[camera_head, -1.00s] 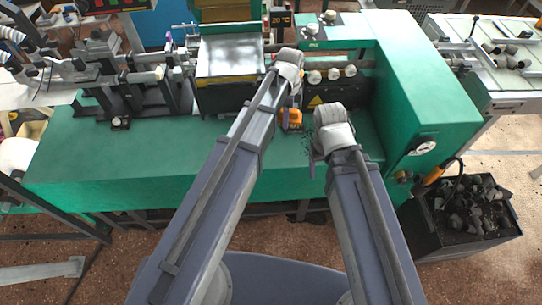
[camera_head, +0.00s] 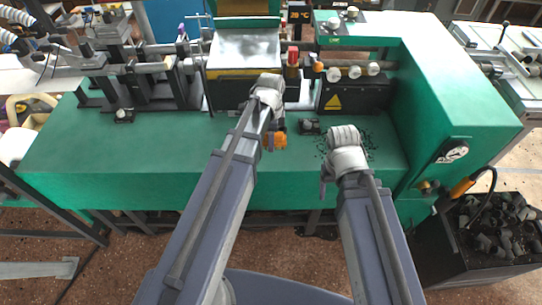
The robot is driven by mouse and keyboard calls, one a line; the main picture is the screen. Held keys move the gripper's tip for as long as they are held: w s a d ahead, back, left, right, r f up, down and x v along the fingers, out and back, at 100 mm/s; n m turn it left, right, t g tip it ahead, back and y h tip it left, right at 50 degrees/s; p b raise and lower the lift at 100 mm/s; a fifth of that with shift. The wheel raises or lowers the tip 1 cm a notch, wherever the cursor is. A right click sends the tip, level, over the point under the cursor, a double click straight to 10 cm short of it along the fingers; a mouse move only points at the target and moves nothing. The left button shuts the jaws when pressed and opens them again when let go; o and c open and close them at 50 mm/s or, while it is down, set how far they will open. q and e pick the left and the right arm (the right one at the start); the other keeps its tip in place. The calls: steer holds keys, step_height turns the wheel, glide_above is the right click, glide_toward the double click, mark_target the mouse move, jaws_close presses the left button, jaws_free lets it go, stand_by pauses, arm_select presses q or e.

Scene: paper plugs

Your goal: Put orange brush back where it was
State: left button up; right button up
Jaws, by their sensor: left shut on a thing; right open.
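My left gripper (camera_head: 277,124) is mostly hidden behind its own wrist, above the front part of the green machine's top (camera_head: 190,150). It is shut on an orange piece, which I take to be the orange brush (camera_head: 275,141). Only a small part of the brush shows below the wrist; its bristles cannot be made out. I cannot tell whether it touches the green surface. My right gripper (camera_head: 326,180) is open near the front edge of the green top. Its fingers are largely hidden under its wrist, and it shows nothing held.
Black crumbs (camera_head: 370,140) lie scattered around the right wrist. A small dark block (camera_head: 309,127) sits between the two wrists. Behind stand a metal plate (camera_head: 245,52) and a black housing with a warning sign (camera_head: 333,102). A bin of dark scraps (camera_head: 497,228) stands at right.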

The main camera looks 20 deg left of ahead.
mark_target(271, 156)
arm_select(q)
steer(key=shift+f+b, duration=2.35)
steer(key=shift+f, duration=0.65)
steer(key=shift+f, duration=0.15)
steer(key=o, duration=1.2)
steer(key=shift+r, duration=0.2)
step_height(271, 156, up, 12)
steer(key=p, duration=1.2)
steer(key=shift+s+d, duration=0.25)
steer(key=shift+s+d+n+y, duration=0.2)
steer(key=shift+s+d+n, duration=1.6)
steer(key=shift+s, duration=0.5)
steer(key=shift+s+d+n+y, duration=0.2)
steer(key=shift+s+d+n, duration=1.5)
steer(key=shift+s, duration=0.6)
steer(key=shift+s+d+n+y, duration=0.2)
steer(key=shift+s+d+n, duration=1.35)
steer(key=shift+s+n, duration=0.6)
